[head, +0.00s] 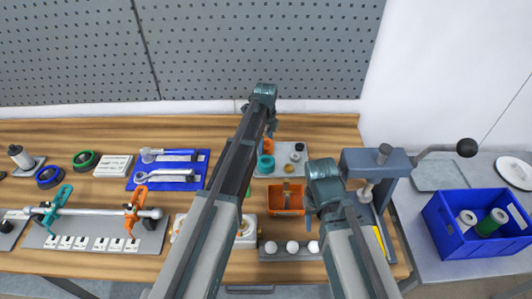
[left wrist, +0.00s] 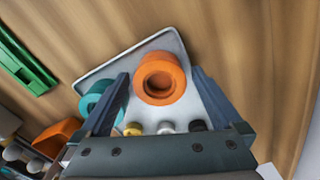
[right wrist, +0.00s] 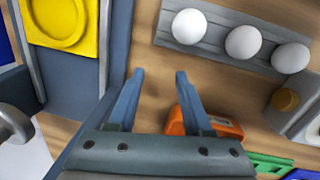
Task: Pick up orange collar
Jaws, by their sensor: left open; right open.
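The orange collar (left wrist: 162,66) is a ring with a dark bore, standing on a light grey tray (left wrist: 150,44). In the head view it shows partly (head: 269,146) beside my left arm. My left gripper (left wrist: 161,74) is open above the tray, with one finger on each side of the collar; I cannot tell how far the fingertips reach down beside it. A teal collar (left wrist: 95,100) sits just outside the left finger, partly hidden by it. My right gripper (right wrist: 158,76) is open and empty, above the bench near an orange bin (right wrist: 210,124).
Small brass, white and black parts (left wrist: 166,128) stand on the tray. White balls (right wrist: 243,42) sit in a grey holder near my right gripper. A grey press (head: 375,162) stands to the right, and a blue crate (head: 445,222) further right. A pegboard (head: 250,50) closes the back.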

